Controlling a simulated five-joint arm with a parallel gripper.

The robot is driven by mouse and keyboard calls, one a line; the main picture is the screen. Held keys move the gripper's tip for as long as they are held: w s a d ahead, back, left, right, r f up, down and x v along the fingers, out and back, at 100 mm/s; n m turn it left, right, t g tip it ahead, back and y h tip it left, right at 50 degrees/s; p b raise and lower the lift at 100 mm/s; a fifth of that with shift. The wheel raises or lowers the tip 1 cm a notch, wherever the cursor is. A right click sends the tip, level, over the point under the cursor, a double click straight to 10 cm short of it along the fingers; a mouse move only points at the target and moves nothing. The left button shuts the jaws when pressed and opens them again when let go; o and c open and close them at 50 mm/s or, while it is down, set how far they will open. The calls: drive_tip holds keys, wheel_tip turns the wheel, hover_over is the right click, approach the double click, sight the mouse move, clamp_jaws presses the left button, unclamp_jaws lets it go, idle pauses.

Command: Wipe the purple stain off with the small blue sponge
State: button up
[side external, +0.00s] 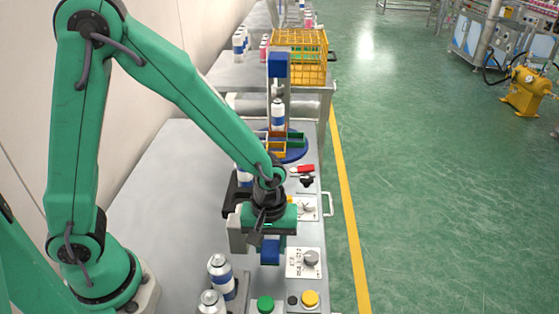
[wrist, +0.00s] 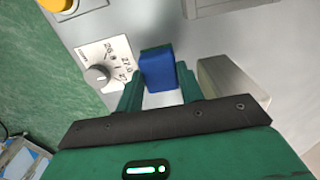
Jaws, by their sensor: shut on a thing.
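The small blue sponge (side external: 270,251) is held in my gripper (side external: 268,238), over the grey bench near its right side. In the wrist view the sponge (wrist: 158,70) sits between the two green fingers of my gripper (wrist: 160,80), which are shut on it. I cannot tell whether the sponge touches the bench surface. I see no purple stain in either view; it may be hidden under the sponge or my gripper.
A dial panel (side external: 304,263) lies right of the sponge, with green (side external: 265,304) and yellow (side external: 310,298) buttons nearer. Spray cans (side external: 220,275) stand at left front. Behind my gripper are a blue turntable (side external: 297,154) with coloured bins and a yellow wire crate (side external: 312,72).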

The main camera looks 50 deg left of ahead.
sight(270, 247)
drive_tip(key=shift+r, duration=1.9)
drive_tip(key=shift+c, duration=1)
drive_tip(key=shift+r, duration=0.6)
wheel_tip(270, 247, up, 13)
drive_tip(key=w+a, duration=1.6)
wheel_tip(270, 247, down, 11)
drive_tip(key=shift+f, duration=0.15)
